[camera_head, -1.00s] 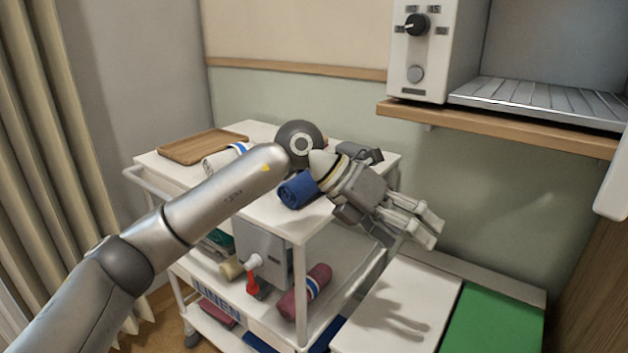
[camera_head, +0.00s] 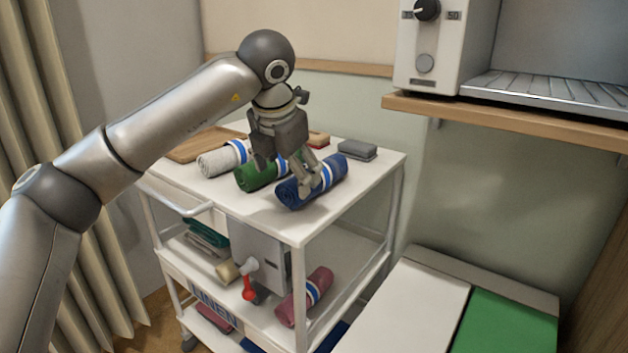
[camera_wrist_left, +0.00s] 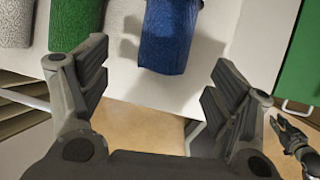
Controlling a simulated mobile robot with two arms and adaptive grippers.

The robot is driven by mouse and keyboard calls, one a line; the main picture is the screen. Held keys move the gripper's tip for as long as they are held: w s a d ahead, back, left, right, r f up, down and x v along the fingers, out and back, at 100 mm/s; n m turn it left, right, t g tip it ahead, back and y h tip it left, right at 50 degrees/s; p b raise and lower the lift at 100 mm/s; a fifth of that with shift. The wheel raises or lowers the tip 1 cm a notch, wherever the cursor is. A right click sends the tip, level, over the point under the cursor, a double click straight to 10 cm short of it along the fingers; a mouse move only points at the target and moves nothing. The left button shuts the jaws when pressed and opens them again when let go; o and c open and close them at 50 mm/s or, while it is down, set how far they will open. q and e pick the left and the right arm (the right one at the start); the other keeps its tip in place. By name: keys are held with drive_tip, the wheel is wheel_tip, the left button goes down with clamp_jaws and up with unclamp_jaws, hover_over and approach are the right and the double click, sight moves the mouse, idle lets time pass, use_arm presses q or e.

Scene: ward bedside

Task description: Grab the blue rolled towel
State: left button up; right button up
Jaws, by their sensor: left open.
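The blue rolled towel (camera_head: 336,177) lies on the cart's top shelf, with a white-and-blue band around it. My left gripper (camera_head: 284,178) is open and points down, just above the towel's near left end. One finger overlaps the blue towel in the head view; I cannot tell whether it touches. In the left wrist view the blue towel (camera_wrist_left: 168,38) lies ahead, between the directions of the two open fingers (camera_wrist_left: 160,62), with nothing in the grip. A dark gripper-like part, apparently my right gripper (camera_wrist_left: 292,140), shows at the right edge there; its opening is unclear.
A green rolled towel (camera_head: 250,180) and a white one (camera_head: 214,163) lie left of the blue towel. A wooden tray (camera_head: 190,149) and a grey block (camera_head: 357,149) are also on top. A red rolled towel (camera_head: 318,284) lies on the lower shelf. A wall shelf (camera_head: 500,118) overhangs at right.

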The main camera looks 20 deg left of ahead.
sight(293, 179)
use_arm(q)
drive_tip(key=x, duration=0.4)
drive_tip(key=shift+w+d+f, duration=0.25)
drive_tip(key=shift+w, duration=0.1)
drive_tip(key=shift+w+f, duration=0.15)
drive_tip(key=shift+f, duration=0.1)
drive_tip(key=shift+c, duration=0.8)
drive_tip(key=c, duration=1)
use_arm(e)
drive_tip(key=shift+v, duration=0.9)
